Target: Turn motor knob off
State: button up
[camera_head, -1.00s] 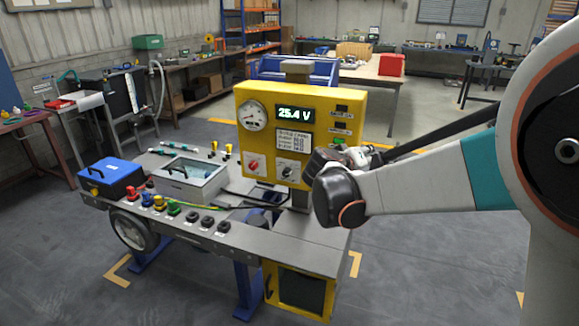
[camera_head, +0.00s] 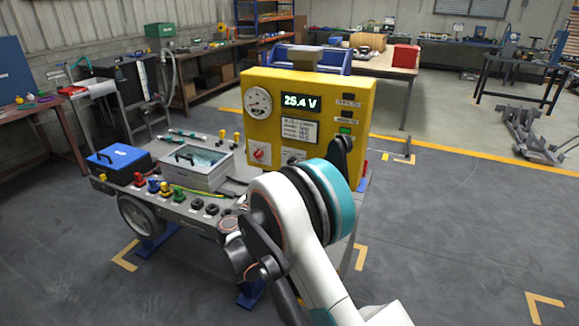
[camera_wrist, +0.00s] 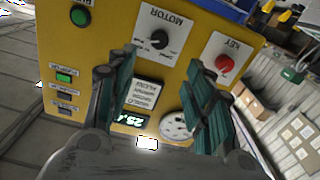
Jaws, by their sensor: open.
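The black motor knob (camera_wrist: 157,40) sits on a white plate marked MOTOR on the yellow panel, upside down in the wrist view. In the head view, the yellow panel (camera_head: 270,85) stands at the middle, and my arm covers part of the motor plate (camera_head: 291,156). My gripper (camera_wrist: 161,62) is open and empty, its two teal-padded fingers spread either side of the knob in the picture. No contact shows; the exact gap to the panel is unclear. The red key switch (camera_wrist: 224,65) is right of the knob in the wrist view and left in the head view (camera_head: 260,154).
The display (camera_head: 300,102) reads 25.4 V beside a round gauge (camera_head: 258,102). A green button (camera_wrist: 80,17) is near the panel's corner.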

aim_at(290, 163)
jog(key=b+x, duration=0.4)
jog(key=x, duration=0.9)
jog(key=shift+w+d, duration=0.1)
jog(key=shift+w, duration=0.15)
jog(key=c, duration=1.1)
